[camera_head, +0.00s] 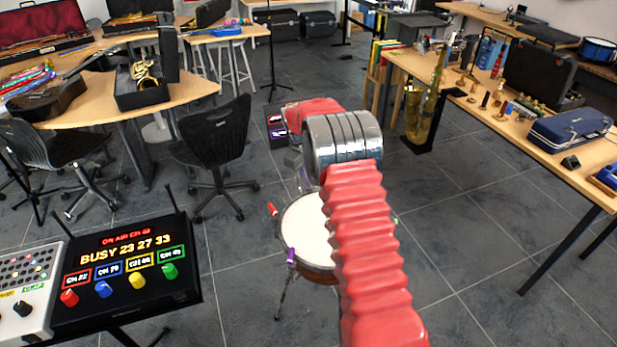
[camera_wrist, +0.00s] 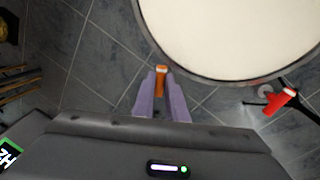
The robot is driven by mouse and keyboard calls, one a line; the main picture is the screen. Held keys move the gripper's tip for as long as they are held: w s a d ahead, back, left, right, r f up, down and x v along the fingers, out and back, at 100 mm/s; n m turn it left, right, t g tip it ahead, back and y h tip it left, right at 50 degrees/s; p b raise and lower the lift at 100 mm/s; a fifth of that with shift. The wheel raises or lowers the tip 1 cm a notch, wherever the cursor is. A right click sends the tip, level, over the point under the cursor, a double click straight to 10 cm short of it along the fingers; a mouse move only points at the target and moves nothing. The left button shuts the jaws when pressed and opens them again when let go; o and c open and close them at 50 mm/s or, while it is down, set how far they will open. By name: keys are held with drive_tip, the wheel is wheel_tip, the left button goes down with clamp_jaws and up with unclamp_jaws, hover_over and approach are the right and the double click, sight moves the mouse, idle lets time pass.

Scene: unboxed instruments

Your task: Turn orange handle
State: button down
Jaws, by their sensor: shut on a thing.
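The orange handle (camera_wrist: 161,79) stands near the rim of a drum in the wrist view. My gripper (camera_wrist: 161,88) has its two purple fingers on either side of it and is shut on it. The handle's top shows between the fingertips; its lower part is hidden. The drum's pale head (camera_wrist: 235,30) fills the top right of the wrist view. In the head view, the drum (camera_head: 305,235) stands on the floor, partly behind my red arm. My gripper and the orange handle are hidden there.
A red handle (camera_wrist: 284,100) is right of my gripper. In the head view, a red handle (camera_head: 272,209) and a purple handle (camera_head: 291,257) are on the drum's left side. A control panel (camera_head: 127,270) is at lower left, a black chair (camera_head: 215,140) behind, an instrument table (camera_head: 520,135) at right.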

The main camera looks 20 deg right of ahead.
drive_tip(key=m+g, duration=0.1)
drive_tip(key=m, duration=0.4)
drive_tip(key=shift+w+m, duration=0.15)
drive_tip(key=shift+m, duration=0.15)
drive_tip(key=m+g, duration=0.1)
drive_tip(key=m, duration=0.4)
drive_tip(key=shift+w+m, duration=0.1)
drive_tip(key=shift+m, duration=0.2)
drive_tip(key=c, duration=1.8)
unclamp_jaws()
wheel_tip(320, 180, up, 13)
drive_tip(key=w+a, duration=0.1)
drive_tip(key=a, duration=0.1)
drive_tip(key=shift+w+a+r, duration=0.15)
drive_tip(key=shift+a+r, duration=0.05)
